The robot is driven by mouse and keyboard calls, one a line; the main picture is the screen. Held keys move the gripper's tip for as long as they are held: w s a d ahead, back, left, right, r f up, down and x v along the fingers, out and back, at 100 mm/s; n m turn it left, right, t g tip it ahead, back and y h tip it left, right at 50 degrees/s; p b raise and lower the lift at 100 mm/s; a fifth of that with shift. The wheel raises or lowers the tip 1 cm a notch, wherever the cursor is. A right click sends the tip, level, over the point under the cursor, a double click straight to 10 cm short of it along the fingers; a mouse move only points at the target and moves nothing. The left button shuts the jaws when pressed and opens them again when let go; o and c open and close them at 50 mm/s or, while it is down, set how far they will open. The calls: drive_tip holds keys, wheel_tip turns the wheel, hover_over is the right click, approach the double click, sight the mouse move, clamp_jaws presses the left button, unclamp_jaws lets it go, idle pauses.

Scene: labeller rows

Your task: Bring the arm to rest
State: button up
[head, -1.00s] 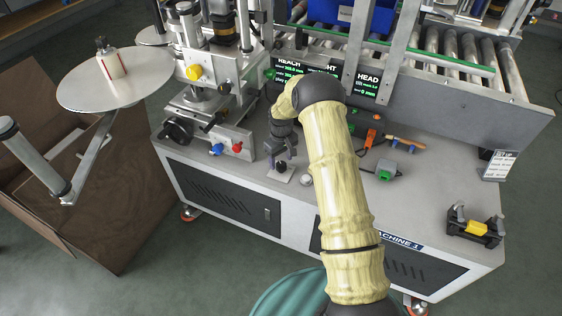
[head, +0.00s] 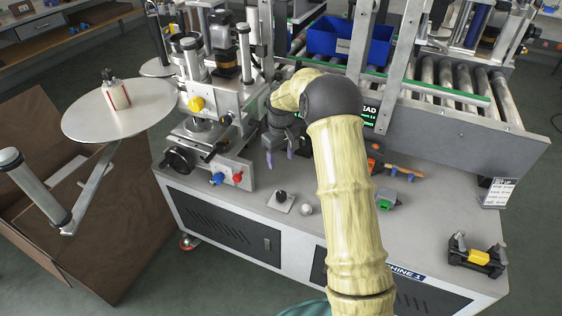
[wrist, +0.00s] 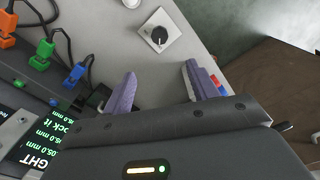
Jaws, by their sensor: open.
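My gripper (head: 281,158) is above the grey machine top (head: 325,220), behind a small plate with a black knob (head: 281,199). Its two purple fingers are apart with nothing between them. In the wrist view my gripper (wrist: 158,88) is also open and empty, and the knob plate (wrist: 159,36) lies beyond the fingertips, apart from them. My arm, with a pale bamboo-like cover, reaches in from the bottom and hides part of the machine top and the display.
The labeller head with red (head: 238,177) and blue knobs stands just left of my gripper. A round silver button (head: 306,209) is beside the knob plate. A roller conveyor with a blue bin (head: 350,40) is behind. A black and yellow holder (head: 477,256) sits at the right.

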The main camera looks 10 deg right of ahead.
drive_tip(key=shift+s, duration=0.1)
idle(0.3)
drive_tip(key=s+r+m+t, duration=0.1)
drive_tip(key=s+r+m, duration=0.25)
drive_tip(key=s, duration=1.15)
drive_tip(key=s+r+m+t, duration=0.2)
drive_tip(key=s+r, duration=0.3)
drive_tip(key=s, duration=1)
wheel_tip(320, 180, up, 14)
drive_tip(key=p, duration=1.5)
drive_tip(key=shift+w+r, duration=0.15)
drive_tip(key=shift+n, duration=0.25)
drive_tip(key=shift+d, duration=0.1)
